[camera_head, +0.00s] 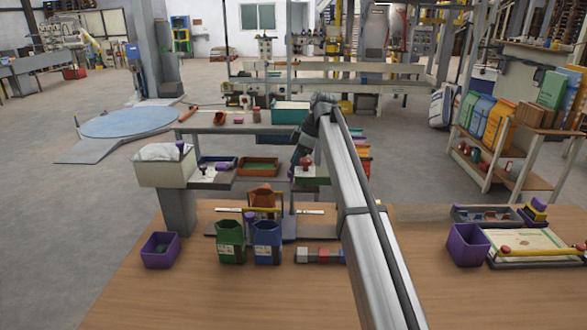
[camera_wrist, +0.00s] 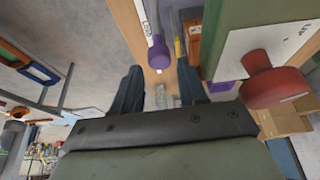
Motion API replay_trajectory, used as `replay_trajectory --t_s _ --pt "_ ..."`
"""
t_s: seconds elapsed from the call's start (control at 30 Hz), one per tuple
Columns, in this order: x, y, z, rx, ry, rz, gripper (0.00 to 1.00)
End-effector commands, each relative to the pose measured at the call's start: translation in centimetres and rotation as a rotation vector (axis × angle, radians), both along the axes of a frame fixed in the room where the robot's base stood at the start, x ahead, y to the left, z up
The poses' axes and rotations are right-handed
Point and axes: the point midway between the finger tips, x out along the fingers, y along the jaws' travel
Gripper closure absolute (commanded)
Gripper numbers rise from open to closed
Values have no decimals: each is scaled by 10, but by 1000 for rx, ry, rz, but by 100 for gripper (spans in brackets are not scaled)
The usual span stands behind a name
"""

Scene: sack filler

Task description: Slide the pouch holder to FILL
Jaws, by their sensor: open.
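My gripper (camera_wrist: 161,76) is open, with its two dark fingers apart and nothing held between them in the wrist view. A purple knob (camera_wrist: 160,53) on a pale labelled bar shows just beyond the gap between the fingertips. A large red knob (camera_wrist: 275,82) beside a white label is at the right. In the head view my dark wrist hangs near a red knob (camera_head: 306,162), and the fingers cannot be made out. An orange-brown bin (camera_head: 263,197) stands at the filler's middle behind a yellow bar. I cannot tell which part is the pouch holder.
A green container (camera_head: 230,241) and a blue container (camera_head: 266,242) stand in front of the filler. Purple bins (camera_head: 160,250) (camera_head: 467,245) stand to either side. A white hopper (camera_head: 163,172) is at the left. The front of the wooden table (camera_head: 220,300) is clear.

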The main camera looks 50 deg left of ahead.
Motion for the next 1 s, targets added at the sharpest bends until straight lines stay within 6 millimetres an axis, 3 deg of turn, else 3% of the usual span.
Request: replay_trajectory --t_s 0.2,0.63,1.0 --pt "-6 5 -20 0 0 -1 58" --pt "-7 7 -25 0 0 -1 59" --pt "-7 7 -25 0 0 -1 94"
